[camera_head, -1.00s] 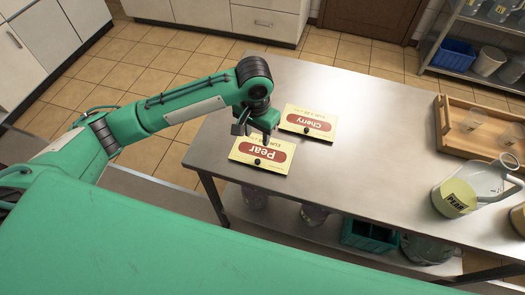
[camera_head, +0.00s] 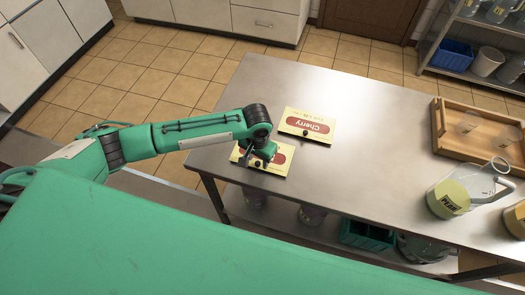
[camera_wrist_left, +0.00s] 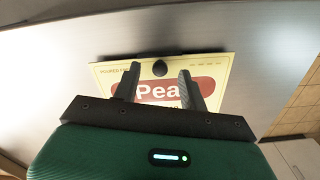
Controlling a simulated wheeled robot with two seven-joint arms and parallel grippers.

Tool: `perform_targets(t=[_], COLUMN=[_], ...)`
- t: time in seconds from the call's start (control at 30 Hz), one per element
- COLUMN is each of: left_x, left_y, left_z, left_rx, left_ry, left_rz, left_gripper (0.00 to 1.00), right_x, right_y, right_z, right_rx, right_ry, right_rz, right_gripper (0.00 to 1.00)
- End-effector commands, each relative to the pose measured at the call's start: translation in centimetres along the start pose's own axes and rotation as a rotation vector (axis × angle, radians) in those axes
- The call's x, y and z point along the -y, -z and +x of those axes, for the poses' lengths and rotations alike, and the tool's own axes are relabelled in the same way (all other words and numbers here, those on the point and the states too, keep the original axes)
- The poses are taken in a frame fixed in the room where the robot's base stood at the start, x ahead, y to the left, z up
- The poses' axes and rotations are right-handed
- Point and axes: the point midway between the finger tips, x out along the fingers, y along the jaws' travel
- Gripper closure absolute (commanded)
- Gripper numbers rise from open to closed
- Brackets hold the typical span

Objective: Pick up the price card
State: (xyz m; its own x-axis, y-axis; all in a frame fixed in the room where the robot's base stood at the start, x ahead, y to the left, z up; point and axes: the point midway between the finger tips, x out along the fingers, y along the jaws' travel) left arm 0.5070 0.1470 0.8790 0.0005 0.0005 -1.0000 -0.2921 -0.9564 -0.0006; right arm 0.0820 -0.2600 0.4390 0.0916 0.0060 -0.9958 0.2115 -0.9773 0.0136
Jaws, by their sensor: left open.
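The Pear price card (camera_head: 280,166) is pale yellow with a red oval and a black knob. It lies on the near left corner of the metal table, partly hidden by my left gripper. My left gripper (camera_head: 257,162) is open over this card. In the left wrist view, the Pear card (camera_wrist_left: 215,68) shows between and beyond the gripper's fingers (camera_wrist_left: 158,82), with the knob ahead of the fingertips. I cannot tell whether the fingers touch it. The Cherry price card (camera_head: 307,125), of the same look, lies just behind it. My right gripper is not in view.
The metal table (camera_head: 375,130) is clear to the right of the cards. A wooden tray (camera_head: 450,147) with clear containers and a jug with a yellow-green label (camera_head: 452,198) stand at the right. A teal crate (camera_head: 368,235) sits on the shelf below.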

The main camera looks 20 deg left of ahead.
Motion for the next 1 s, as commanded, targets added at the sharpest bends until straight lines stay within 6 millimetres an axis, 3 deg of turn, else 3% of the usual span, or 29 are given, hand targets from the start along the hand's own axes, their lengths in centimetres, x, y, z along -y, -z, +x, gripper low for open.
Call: perform_targets(t=[0.33, 0.53, 1.0], left_x=[-0.02, -0.01, -0.02], left_y=[-0.04, -0.04, 0.01], left_z=[0.99, 0.97, 0.11], left_rx=[0.0, 0.0, -0.001], left_ry=[0.0, 0.0, 0.0], left_rz=[0.0, 0.0, 0.001], left_gripper=[0.59, 0.97, 0.98], right_x=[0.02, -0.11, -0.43], right_y=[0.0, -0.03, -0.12], right_z=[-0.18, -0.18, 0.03], right_rx=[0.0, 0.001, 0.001], right_ry=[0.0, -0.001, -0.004], right_rz=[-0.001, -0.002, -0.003], right_gripper=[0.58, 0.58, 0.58])
